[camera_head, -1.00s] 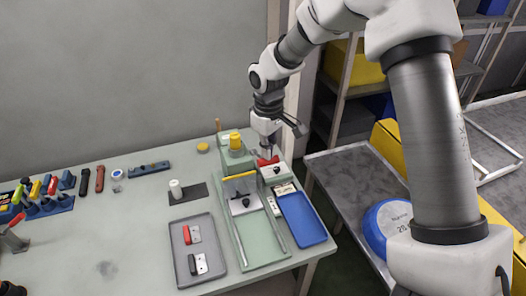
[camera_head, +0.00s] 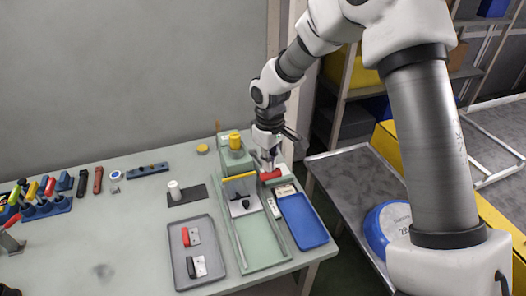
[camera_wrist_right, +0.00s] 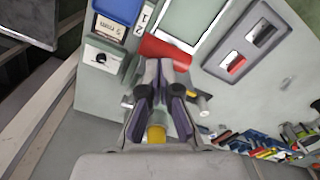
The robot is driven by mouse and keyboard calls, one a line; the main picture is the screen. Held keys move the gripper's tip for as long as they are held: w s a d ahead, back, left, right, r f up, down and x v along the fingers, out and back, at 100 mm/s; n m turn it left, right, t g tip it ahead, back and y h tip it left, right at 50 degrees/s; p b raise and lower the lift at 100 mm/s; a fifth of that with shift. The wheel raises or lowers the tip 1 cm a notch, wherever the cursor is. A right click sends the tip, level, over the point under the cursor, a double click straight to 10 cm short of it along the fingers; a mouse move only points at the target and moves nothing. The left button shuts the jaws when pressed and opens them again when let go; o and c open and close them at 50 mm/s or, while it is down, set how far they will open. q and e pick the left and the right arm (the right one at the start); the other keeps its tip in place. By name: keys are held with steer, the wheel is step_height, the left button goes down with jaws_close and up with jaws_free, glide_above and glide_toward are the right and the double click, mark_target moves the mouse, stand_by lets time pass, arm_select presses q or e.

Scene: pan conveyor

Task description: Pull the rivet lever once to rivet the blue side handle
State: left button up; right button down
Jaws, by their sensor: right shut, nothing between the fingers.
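The rivet lever's red grip (camera_head: 270,174) sits low at the right back of the green riveting station (camera_head: 236,162). It shows as a red cylinder (camera_wrist_right: 165,48) in the wrist view. My right gripper (camera_head: 268,166) is at the red grip from above. In the wrist view its fingers (camera_wrist_right: 164,70) are shut with nothing between them, their tips close to or against the grip; exact contact is unclear. A yellow part (camera_wrist_right: 156,134) shows below the fingers. I cannot make out a blue side handle. My left gripper is not in view.
A blue tray (camera_head: 302,220) lies right of the green track (camera_head: 262,240). A grey tray (camera_head: 183,272) with red and black handled parts lies left. A small dark mat (camera_head: 188,195) holds a white cylinder. Several tools stand at the table's far left.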

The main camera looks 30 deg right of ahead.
steer(key=shift+s+a+f+b, duration=0.1)
steer(key=shift+s+f+b, duration=0.2)
steer(key=shift+f, duration=0.3)
steer(key=shift+s+a+f+b, duration=0.1)
steer(key=shift+s+f+b, duration=0.2)
steer(key=shift+f, duration=0.35)
steer(key=shift+s+f+b, duration=0.15)
steer(key=shift+f+b, duration=0.2)
steer(key=shift+f, duration=0.25)
steer(key=r+p, duration=0.7)
steer(key=p, duration=0.1)
steer(key=shift+s+r, duration=0.2)
step_height(320, 180, up, 6)
steer(key=p, duration=0.5)
step_height(320, 180, up, 4)
glide_above(271, 175)
steer(key=s, duration=0.1)
steer(key=shift+f, duration=0.1)
